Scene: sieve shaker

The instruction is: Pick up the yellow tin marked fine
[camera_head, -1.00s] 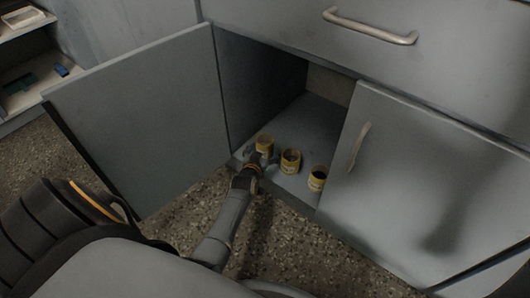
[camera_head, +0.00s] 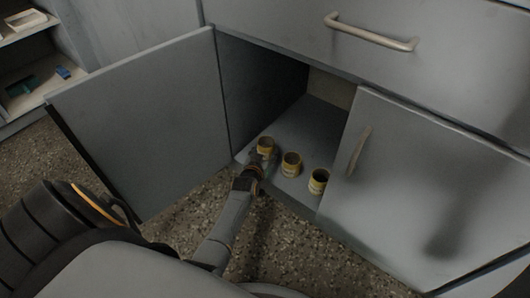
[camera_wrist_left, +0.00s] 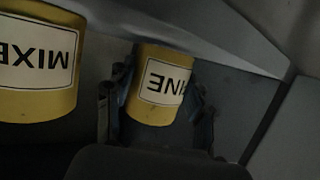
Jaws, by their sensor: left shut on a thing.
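Three yellow tins with open tops stand in a row on the cabinet floor in the head view. The leftmost is the tin marked fine (camera_head: 266,145). In the left wrist view the tin marked fine (camera_wrist_left: 158,98) shows part of its label, upside down, reading "INE". My left gripper (camera_head: 258,162) is at this tin, with a finger on each side of it in the left wrist view (camera_wrist_left: 160,110), shut on it. The middle tin (camera_head: 291,165) and the right tin (camera_head: 318,181) stand apart from it. My right gripper is not in view.
A tin marked "MIXE…" (camera_wrist_left: 38,70) stands close beside the held tin. The cabinet's left door (camera_head: 150,120) is swung open; the right door (camera_head: 420,190) stands at the right. A drawer (camera_head: 450,50) overhangs the opening. Free cabinet floor (camera_head: 325,125) lies behind the tins.

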